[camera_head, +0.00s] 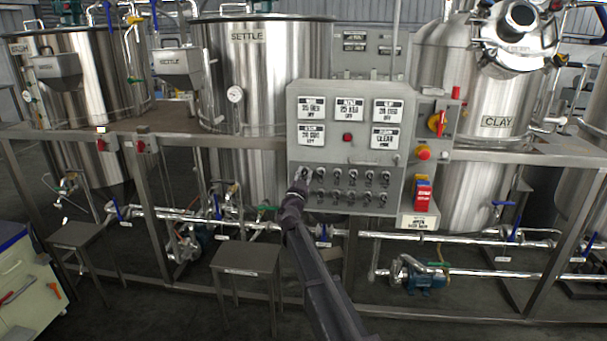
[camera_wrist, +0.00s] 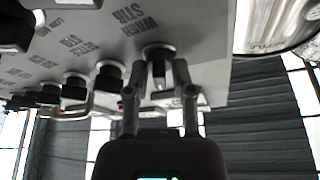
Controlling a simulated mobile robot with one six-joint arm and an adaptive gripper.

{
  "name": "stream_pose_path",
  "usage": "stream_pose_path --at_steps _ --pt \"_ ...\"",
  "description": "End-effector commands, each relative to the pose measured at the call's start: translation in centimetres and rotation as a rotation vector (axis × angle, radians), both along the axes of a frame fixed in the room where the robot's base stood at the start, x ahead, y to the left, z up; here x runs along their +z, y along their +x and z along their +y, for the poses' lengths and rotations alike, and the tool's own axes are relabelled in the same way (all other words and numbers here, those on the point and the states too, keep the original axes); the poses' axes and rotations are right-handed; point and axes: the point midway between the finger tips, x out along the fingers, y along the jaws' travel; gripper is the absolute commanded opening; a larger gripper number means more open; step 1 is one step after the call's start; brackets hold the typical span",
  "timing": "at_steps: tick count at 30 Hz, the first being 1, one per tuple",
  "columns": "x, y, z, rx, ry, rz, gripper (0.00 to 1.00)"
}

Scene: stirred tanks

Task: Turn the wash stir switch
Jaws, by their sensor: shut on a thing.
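The grey control panel (camera_head: 345,143) carries two rows of small switches in its lower part. My gripper (camera_head: 297,187) is at the left end of the upper row and covers most of the switch there. In the wrist view, the panel appears upside down, with the label "WASH STIR" beside a dark-knobbed switch, the wash stir switch (camera_wrist: 157,52). My gripper (camera_wrist: 158,78) has one finger on each side of this knob and is shut on it. The knob's exact angle is hard to tell because the fingers partly hide it.
Other switches (camera_wrist: 108,80) sit close beside the held one. A red and yellow rotary handle (camera_head: 437,123) and a red button (camera_head: 423,153) are at the panel's right. Steel tanks (camera_head: 265,85) stand behind. Pipes (camera_head: 460,237) and a small table (camera_head: 246,258) are below.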

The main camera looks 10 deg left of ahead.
Motion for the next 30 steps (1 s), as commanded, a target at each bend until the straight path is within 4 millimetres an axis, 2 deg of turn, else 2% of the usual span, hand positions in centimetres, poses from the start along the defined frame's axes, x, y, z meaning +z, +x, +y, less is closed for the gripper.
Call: stream_pose_path --at_steps 9,24,25,26,30 --pt "0.06 0.17 0.02 -0.001 0.146 -0.007 0.0" --pt "-0.02 0.15 0.04 0.001 0.173 -0.007 0.0" --pt "-0.02 0.13 0.03 0.001 0.173 -0.007 0.37" --pt "-0.03 0.14 0.04 0.001 0.171 -0.008 0.46" --pt "-0.03 0.1 0.04 0.001 0.171 -0.008 0.49"
